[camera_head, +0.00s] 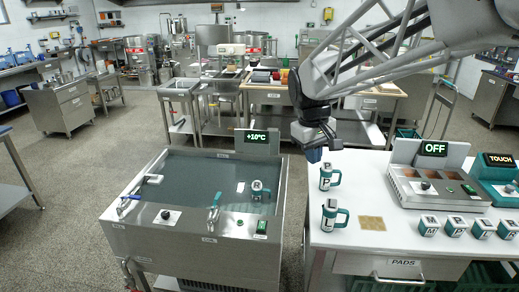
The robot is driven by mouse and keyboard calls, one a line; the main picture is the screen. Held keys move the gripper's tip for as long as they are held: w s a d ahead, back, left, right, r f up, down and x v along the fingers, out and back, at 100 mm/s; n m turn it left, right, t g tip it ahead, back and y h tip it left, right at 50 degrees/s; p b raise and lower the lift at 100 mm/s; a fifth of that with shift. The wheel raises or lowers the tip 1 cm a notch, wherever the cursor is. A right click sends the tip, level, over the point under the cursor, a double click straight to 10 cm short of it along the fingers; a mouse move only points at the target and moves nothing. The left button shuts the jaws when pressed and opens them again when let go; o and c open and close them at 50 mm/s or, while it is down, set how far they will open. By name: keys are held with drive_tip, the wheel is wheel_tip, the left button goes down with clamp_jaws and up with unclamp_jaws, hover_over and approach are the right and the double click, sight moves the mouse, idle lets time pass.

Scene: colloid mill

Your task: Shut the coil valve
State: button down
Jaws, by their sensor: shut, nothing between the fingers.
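Another upright lever (212,214) with a teal-looking part stands on the front rim. The labels are too small to read, so I cannot tell which is the coil valve. My gripper (314,154) hangs shut and empty above the white table's back left corner, right of the bath and apart from both levers.
A mug (257,190) stands in the bath. Two mugs, an upper one (327,177) and a lower one (331,215), stand on the white table (385,190) with a tan pad (372,223). A heater unit (430,187) reading OFF and several small teal-and-white blocks (454,227) are at right.

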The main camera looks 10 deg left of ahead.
drive_tip(key=w+a+f+n, duration=0.3)
drive_tip(key=w+a, duration=0.6)
drive_tip(key=n+g+h, duration=0.1)
drive_tip(key=n+h, duration=0.1)
drive_tip(key=n, duration=0.3)
hover_over(218, 196)
drive_tip(key=d, duration=0.2)
wheel_tip(218, 196, down, 12)
drive_tip(key=r, duration=0.1)
drive_tip(key=w+a+f+n+h, duration=0.1)
drive_tip(key=a+f+n, duration=0.1)
drive_tip(key=a+f, duration=0.8)
drive_tip(key=a, duration=0.3)
drive_tip(key=shift+w+n, duration=0.2)
drive_tip(key=shift+n, duration=0.1)
drive_tip(key=shift+f, duration=0.15)
drive_tip(key=d+f, duration=0.7)
drive_tip(key=f, duration=0.2)
drive_tip(key=shift+d, duration=0.35)
drive_tip(key=shift+s, duration=0.1)
